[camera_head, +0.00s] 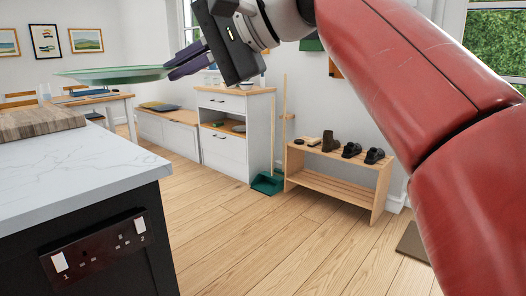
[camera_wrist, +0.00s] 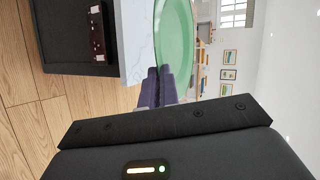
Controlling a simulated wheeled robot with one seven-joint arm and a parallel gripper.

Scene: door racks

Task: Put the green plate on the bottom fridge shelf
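The green plate (camera_head: 112,74) is up in the air in the head view, roughly level, above and beyond the white-topped counter. My gripper (camera_head: 184,64) has its purple fingers at the plate's right edge and is shut on that rim. In the wrist view the plate (camera_wrist: 173,40) extends out from the fingertips of my gripper (camera_wrist: 158,72), with the pale counter beside it. The fridge and its bottom shelf are not in either view.
The white counter (camera_head: 70,170) with a wooden board (camera_head: 38,122) stands at the left front. A wooden shoe rack (camera_head: 338,176), a white cabinet (camera_head: 226,150) and a green dustpan (camera_head: 267,183) stand further back. Wooden floor between them is clear.

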